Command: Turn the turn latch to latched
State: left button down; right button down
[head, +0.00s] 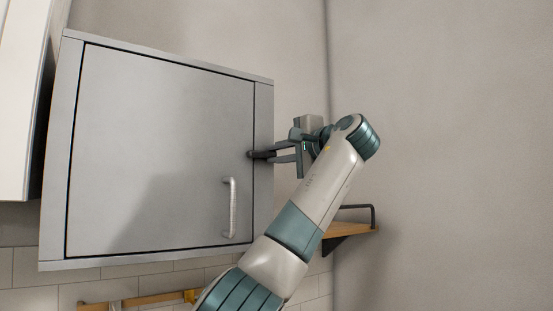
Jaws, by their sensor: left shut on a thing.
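A grey metal cabinet (160,140) with a closed door hangs on the wall in the head view. The turn latch (256,154) is a small dark piece at the right edge of the door, above the handle. My left gripper (277,155) reaches it from the right, and its fingers are shut on the latch. The fingers hide part of the latch, so its exact angle is hard to tell. My right gripper is not in view.
A metal bar handle (231,208) stands out from the door below the latch. A wooden shelf with a dark bracket (350,231) is on the wall at lower right. A wooden rail (150,299) runs below the cabinet.

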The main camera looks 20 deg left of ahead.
pick_arm(q)
jog(key=shift+f+m, duration=0.1)
jog(key=shift+m, duration=0.4)
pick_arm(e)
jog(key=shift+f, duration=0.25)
pick_arm(q)
jog(key=c, duration=1.7)
grip_release()
jog(key=shift+d, duration=0.1)
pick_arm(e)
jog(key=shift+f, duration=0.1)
